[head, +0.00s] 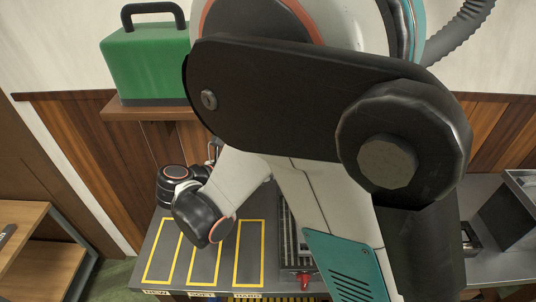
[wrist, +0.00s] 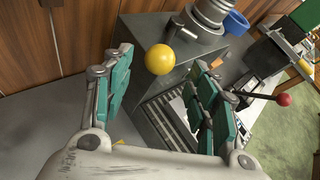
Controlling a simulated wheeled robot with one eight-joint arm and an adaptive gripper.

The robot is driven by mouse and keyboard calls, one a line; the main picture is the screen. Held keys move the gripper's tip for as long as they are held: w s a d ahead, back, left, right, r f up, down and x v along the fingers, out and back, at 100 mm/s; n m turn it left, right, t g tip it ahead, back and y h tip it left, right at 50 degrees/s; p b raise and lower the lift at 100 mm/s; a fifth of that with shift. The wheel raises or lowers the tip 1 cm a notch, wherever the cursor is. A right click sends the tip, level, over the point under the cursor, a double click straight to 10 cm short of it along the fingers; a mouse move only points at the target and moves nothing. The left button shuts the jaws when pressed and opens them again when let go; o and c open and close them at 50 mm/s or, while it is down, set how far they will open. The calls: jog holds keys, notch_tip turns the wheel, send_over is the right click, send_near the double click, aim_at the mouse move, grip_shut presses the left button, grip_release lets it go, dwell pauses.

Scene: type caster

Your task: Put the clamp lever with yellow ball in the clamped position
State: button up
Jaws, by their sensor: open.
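The yellow ball (wrist: 160,59) of the clamp lever shows in the wrist view, between and beyond the fingers of my gripper (wrist: 160,80). My gripper is open, with one teal-padded finger on each side of the ball and nothing held. I cannot tell whether the ball is level with the fingertips. The lever's rod is hidden behind the ball, so its angle cannot be told. In the head view my own arm hides the clamp and the gripper.
A lever with a red ball (wrist: 284,99) stands right of my right finger. A grey machine with a slotted bed (wrist: 165,118) lies below. A blue ring (wrist: 236,22) is at the back. The head view shows yellow-outlined table zones (head: 206,256) and a green case (head: 147,62) on a shelf.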

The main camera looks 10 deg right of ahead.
jog(key=shift+b+x, duration=0.45)
jog(key=shift+x, duration=2.05)
grip_shut()
jog(key=shift+s+d+n+t+y+b, duration=0.35)
jog(key=shift+s+n+t+y, duration=0.15)
jog(key=shift+s+n+t, duration=0.25)
grip_release()
jog(key=shift+a, duration=0.1)
